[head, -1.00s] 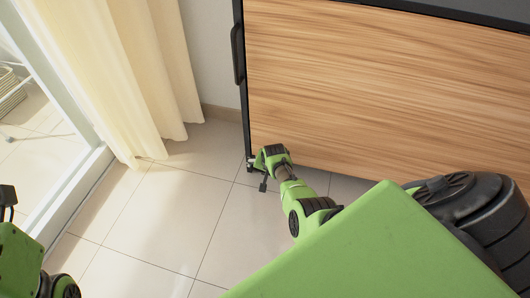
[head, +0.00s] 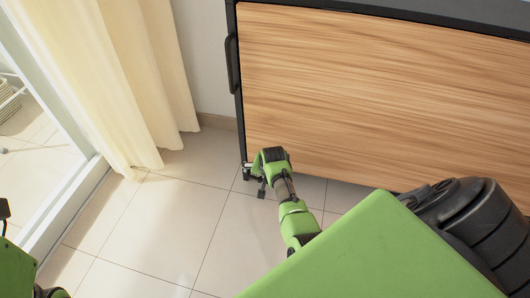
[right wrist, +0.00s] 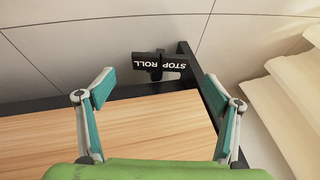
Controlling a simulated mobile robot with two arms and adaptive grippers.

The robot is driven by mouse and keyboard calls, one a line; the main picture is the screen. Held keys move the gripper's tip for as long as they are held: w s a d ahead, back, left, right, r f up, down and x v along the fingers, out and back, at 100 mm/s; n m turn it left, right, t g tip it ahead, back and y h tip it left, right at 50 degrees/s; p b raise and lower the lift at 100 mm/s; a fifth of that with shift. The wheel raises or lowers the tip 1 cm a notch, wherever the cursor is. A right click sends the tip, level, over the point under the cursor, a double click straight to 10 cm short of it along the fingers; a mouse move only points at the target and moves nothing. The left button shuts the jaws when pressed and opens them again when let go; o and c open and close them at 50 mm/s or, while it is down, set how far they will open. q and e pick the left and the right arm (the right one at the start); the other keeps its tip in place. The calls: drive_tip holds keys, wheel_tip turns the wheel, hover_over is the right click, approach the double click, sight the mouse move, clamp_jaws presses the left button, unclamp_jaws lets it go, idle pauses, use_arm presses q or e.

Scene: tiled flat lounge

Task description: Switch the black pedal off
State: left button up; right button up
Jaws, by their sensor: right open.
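The black pedal (right wrist: 160,62), marked "STOP ROLL" in white letters that appear upside down, sits at the lower corner of the wood-fronted unit, low by the floor. In the right wrist view it is beyond and between the two fingertips, apart from them. My right gripper (right wrist: 158,85) is open and empty, with its teal finger pads spread wide. In the head view my right gripper (head: 260,182) is low beside the unit's bottom left corner and hides much of that spot. Only a sliver of my left arm shows at the left edge, and its jaws cannot be made out.
The unit's wooden panel (head: 380,90) has a black frame and a dark handle (head: 232,62) on its left side. A cream curtain (head: 130,80) hangs at the left beside a glass door. The tiled floor (head: 160,220) between them is clear.

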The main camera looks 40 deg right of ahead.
drive_tip(key=d+v, duration=0.1)
drive_tip(key=v, duration=0.5)
drive_tip(key=shift+a, duration=0.5)
drive_tip(key=shift+s+r, duration=0.1)
drive_tip(key=shift+s, duration=0.1)
